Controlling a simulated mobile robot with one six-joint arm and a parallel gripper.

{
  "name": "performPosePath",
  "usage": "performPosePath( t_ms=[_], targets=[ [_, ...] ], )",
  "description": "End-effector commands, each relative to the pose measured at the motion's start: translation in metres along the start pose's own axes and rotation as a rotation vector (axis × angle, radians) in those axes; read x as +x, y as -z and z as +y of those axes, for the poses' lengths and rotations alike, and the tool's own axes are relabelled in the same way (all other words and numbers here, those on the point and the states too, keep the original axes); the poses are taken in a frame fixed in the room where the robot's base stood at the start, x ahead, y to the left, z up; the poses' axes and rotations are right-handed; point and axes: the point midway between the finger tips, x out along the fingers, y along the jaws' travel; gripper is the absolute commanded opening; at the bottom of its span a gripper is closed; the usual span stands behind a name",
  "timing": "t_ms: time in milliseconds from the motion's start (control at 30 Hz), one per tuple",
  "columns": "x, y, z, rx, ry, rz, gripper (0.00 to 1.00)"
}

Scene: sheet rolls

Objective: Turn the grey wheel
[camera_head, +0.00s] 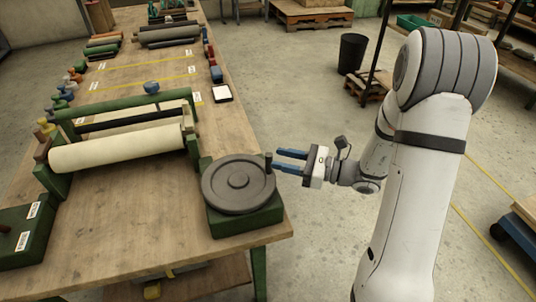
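The grey wheel (239,184) is a flat round disc with a raised hub, lying on a green base (246,219) at the table's right front corner. A short dark upright handle (268,160) stands at its far right rim. My gripper (279,161) reaches in from the right, level with that handle. Its two blue fingers are apart, with a gap between them. The fingertips are very close to the handle; I cannot tell whether they touch it or pass around it.
A cream roll (118,147) sits in a green frame left of the wheel. A green box with labels (28,236) is at the left front. The wooden table (140,225) is bare in front of the roll. A black bin (352,53) stands on the floor behind.

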Motion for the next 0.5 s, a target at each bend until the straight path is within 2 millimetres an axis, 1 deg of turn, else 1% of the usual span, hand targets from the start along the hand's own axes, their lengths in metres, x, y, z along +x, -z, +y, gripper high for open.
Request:
performPosePath(
  t_ms=[33,100,233,367,500],
  targets=[
    [0.009,-0.001,0.001,0.0,-0.004,0.0,0.37],
    [0.02,-0.001,0.001,0.0,-0.004,0.0,0.37],
    [0.035,0.0,0.001,0.0,-0.003,0.001,0.37],
    [0.042,0.0,0.0,-0.001,-0.001,0.001,0.37],
    [0.044,0.0,0.0,-0.001,0.0,0.001,0.37]
  ],
)
